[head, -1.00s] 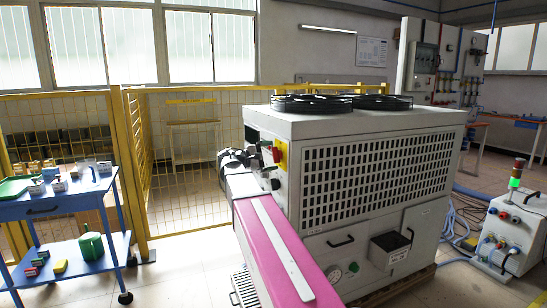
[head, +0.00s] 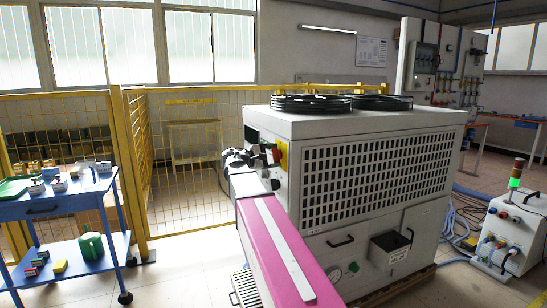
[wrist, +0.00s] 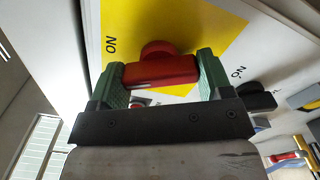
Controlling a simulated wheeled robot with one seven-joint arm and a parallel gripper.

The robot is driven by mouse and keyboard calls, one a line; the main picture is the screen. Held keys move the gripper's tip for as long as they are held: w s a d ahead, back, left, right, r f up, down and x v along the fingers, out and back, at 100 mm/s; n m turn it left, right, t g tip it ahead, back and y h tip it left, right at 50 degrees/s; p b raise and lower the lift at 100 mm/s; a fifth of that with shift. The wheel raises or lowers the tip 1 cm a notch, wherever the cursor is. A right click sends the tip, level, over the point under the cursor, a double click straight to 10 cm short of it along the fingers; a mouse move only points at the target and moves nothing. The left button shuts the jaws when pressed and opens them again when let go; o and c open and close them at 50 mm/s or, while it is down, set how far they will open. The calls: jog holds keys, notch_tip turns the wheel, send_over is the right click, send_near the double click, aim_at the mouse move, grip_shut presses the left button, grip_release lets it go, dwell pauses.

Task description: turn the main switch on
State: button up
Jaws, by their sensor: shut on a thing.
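The main switch is a red rotary handle (wrist: 160,72) on a yellow plate (wrist: 205,30) on the white panel in the wrist view. The green fingers of my gripper (wrist: 162,78) are at both ends of the red grip and hold it. The word ON stands left of the handle, and another small label stands to its right, hard to read. In the head view the red handle (head: 276,155) and yellow plate (head: 283,150) show at the near left end of the big white machine (head: 310,215), with my gripper (head: 264,159) at the handle, partly hidden.
A black knob (wrist: 257,97) sits right of the switch in the wrist view. Yellow mesh fencing (head: 185,180) stands behind. A blue cart (head: 60,207) stands at left. A white box with a lit green lamp (head: 514,183) stands at right.

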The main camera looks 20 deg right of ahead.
jog(key=shift+m, duration=2.9)
jog(key=o, duration=0.9)
jog(key=shift+a, duration=0.15)
jog(key=a, duration=1)
jog(key=shift+s+a, duration=0.2)
jog(key=shift+a, duration=0.1)
